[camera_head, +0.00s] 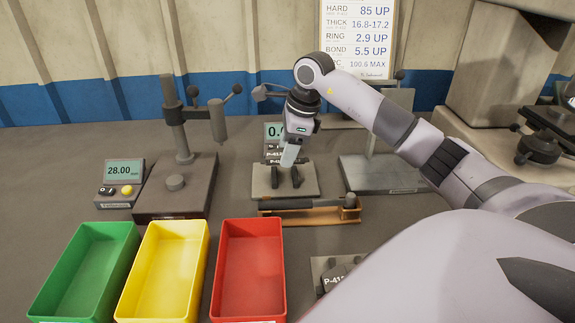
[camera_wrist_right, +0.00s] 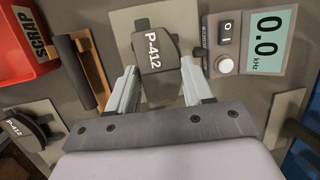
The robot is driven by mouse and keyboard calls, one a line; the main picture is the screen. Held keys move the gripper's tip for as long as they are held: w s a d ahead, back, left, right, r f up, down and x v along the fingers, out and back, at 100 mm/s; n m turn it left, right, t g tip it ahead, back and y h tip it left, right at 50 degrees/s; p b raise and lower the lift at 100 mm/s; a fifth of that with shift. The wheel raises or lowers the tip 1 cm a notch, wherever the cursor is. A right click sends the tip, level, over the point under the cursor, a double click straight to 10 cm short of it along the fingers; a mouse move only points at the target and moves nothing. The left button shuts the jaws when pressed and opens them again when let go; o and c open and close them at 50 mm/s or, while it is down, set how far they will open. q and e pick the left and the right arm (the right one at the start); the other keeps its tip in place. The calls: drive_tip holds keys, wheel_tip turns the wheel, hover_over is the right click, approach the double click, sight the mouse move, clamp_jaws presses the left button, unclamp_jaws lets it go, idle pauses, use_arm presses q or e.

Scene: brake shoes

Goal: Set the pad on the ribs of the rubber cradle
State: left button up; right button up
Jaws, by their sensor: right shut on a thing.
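The dark pad marked P-412 (camera_wrist_right: 157,52) is between the two fingers of my right gripper (camera_wrist_right: 160,82), which is shut on it. In the head view this gripper (camera_head: 289,158) points down over the cradle plate (camera_head: 262,189), where two dark upright ribs (camera_head: 296,177) stand. The wrist view shows the pad above the light plate (camera_wrist_right: 122,22), which sticks out around it. The pad hides the ribs there, and I cannot tell whether it touches them. My left gripper is not in view.
A display box reading 0.0 kHz (camera_wrist_right: 268,42) stands close behind the cradle. A wooden rack with a dark handled tool (camera_head: 345,213) lies in front. Another P-412 pad (camera_head: 335,279) sits nearer me, partly behind my arm. Green, yellow and red bins (camera_head: 250,275) stand at front left.

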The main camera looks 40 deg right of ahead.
drive_tip(key=shift+f, duration=2.2)
drive_tip(key=shift+f, duration=0.15)
drive_tip(key=o, duration=1.3)
drive_tip(key=v, duration=1.1)
drive_tip(key=shift+s+r, duration=0.1)
drive_tip(key=shift+r, duration=0.3)
drive_tip(key=shift+s+r, duration=0.1)
drive_tip(key=shift+r, duration=0.1)
